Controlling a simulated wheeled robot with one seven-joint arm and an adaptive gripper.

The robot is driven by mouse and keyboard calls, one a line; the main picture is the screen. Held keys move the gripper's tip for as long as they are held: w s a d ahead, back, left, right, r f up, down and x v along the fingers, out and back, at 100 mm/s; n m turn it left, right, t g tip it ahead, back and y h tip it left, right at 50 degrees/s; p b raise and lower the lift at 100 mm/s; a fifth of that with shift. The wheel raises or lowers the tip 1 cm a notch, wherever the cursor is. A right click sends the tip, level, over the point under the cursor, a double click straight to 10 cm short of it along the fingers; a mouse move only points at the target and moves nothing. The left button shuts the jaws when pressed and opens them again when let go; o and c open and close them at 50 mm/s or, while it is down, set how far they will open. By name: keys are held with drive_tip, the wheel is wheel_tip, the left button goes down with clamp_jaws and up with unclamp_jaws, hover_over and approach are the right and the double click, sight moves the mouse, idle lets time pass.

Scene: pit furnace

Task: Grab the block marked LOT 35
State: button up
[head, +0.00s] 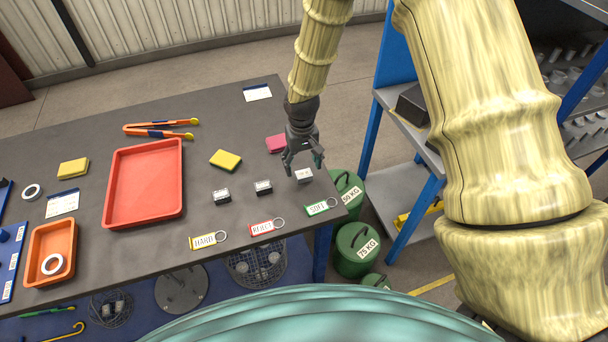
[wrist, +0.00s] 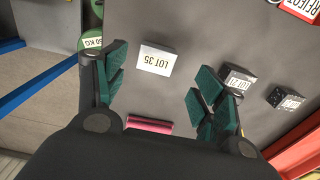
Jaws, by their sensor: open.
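The block marked LOT 35 (wrist: 156,60) lies label up on the dark table, between and ahead of my open fingers in the wrist view. In the head view the same block (head: 304,175) sits near the table's right end, just below my gripper (head: 303,162). My gripper (wrist: 158,95) is open and empty, its green-padded fingers spread wide on either side of the block's line. A second labelled block (wrist: 238,80) is beside the right finger, its label partly hidden. A third block (wrist: 284,98) is farther right. These two also show in the head view (head: 263,187), (head: 222,196).
A pink sponge (head: 276,143) lies behind my gripper. Yellow, red and green tags, HARD (head: 204,242), REJECT (head: 262,228) and SOFT (head: 317,208), lie along the front edge. A red tray (head: 112,195) is left. Green weights (head: 357,247) and a blue-framed shelf stand right, off the table.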

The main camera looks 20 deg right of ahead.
sight(304, 173)
drive_tip(key=shift+d+f+p, duration=0.15)
drive_tip(key=shift+f+p, duration=0.35)
drive_tip(key=shift+f, duration=0.2)
drive_tip(key=shift+d+f+p, duration=0.15)
drive_tip(key=shift+f+p, duration=0.35)
drive_tip(key=shift+f, duration=0.15)
drive_tip(key=shift+f+p, duration=0.3)
drive_tip(key=shift+f, duration=0.85)
drive_tip(key=c, duration=1.4)
